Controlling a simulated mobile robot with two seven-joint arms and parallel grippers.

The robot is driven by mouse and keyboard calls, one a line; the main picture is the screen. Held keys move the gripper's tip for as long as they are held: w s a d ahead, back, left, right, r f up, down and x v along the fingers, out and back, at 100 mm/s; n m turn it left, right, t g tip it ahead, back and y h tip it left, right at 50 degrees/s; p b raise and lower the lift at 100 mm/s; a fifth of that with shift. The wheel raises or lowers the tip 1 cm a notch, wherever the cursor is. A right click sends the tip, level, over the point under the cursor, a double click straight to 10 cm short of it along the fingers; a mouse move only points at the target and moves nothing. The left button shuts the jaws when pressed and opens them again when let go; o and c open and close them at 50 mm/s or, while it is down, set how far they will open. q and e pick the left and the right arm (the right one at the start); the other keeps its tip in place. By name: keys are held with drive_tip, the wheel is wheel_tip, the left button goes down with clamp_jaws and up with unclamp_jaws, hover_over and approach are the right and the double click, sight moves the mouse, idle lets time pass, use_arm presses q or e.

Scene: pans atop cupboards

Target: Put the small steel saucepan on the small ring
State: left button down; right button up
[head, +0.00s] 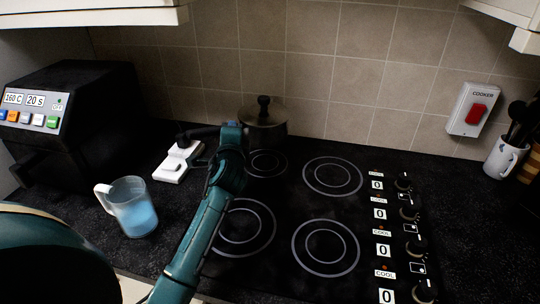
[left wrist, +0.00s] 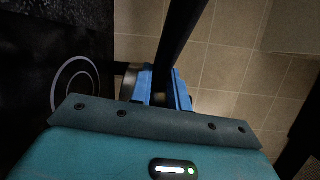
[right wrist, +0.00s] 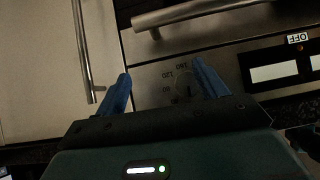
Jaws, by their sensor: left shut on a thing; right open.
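The small steel saucepan (head: 264,132), with a lid and dark knob, is at the back left of the hob, against the tiles. Its black handle (head: 200,132) points left. My left gripper (head: 233,130) is shut on the handle; in the left wrist view the black handle (left wrist: 178,40) passes between the blue fingers (left wrist: 163,82). The small ring (head: 267,163) is the back left one, its near part visible just below the pan in the picture. I cannot tell whether the pan touches the hob. My right gripper (right wrist: 160,85) is open and empty, facing cupboard fronts.
A white socket block (head: 178,163) and a jug of blue liquid (head: 132,207) stand left of the hob, beside a black oven (head: 80,110). Larger rings (head: 333,176) are bare. Knobs (head: 410,214) line the right side; a mug (head: 502,160) stands further right.

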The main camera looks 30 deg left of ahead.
use_arm(q)
drive_tip(key=shift+f+b, duration=1.05)
drive_tip(key=shift+f, duration=3.65)
drive_tip(key=shift+f, duration=0.15)
drive_tip(key=c, duration=1.7)
unclamp_jaws()
drive_tip(key=shift+s+f, duration=0.1)
drive_tip(key=shift+f, duration=0.1)
drive_tip(key=o, duration=0.4)
drive_tip(key=shift+r, duration=0.2)
drive_tip(key=shift+s+f, duration=0.1)
